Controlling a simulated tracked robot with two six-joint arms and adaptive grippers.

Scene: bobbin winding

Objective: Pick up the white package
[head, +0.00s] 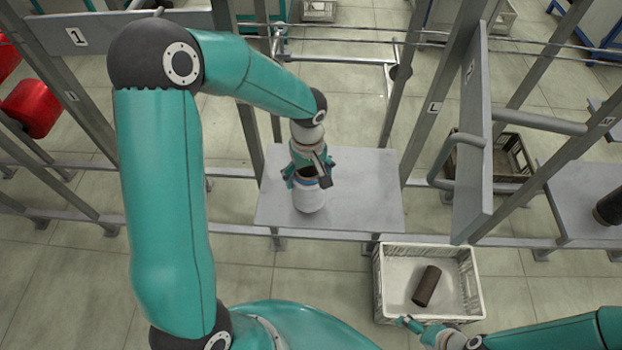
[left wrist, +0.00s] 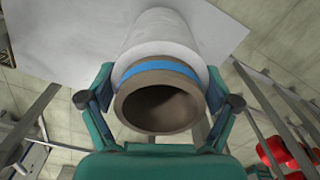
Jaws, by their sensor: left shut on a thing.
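The white package (head: 311,199) is a white roll with a blue band and a brown hollow core. In the head view it is over the grey shelf plate (head: 365,200); I cannot tell whether it touches the plate. My left gripper (head: 308,173) is shut on its core end. In the left wrist view the fingers (left wrist: 158,105) stand on either side of the brown core, and the white package (left wrist: 165,40) extends away from them. My right gripper (head: 425,328) is at the front edge of the crate; its fingers are too small to judge.
A white crate (head: 382,285) holds a brown tube (head: 427,286) at the lower right. A grey panel with a handle (head: 476,150) and metal posts stand right of the plate. A dark roll (head: 608,207) lies on another plate at the far right. The plate's right part is clear.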

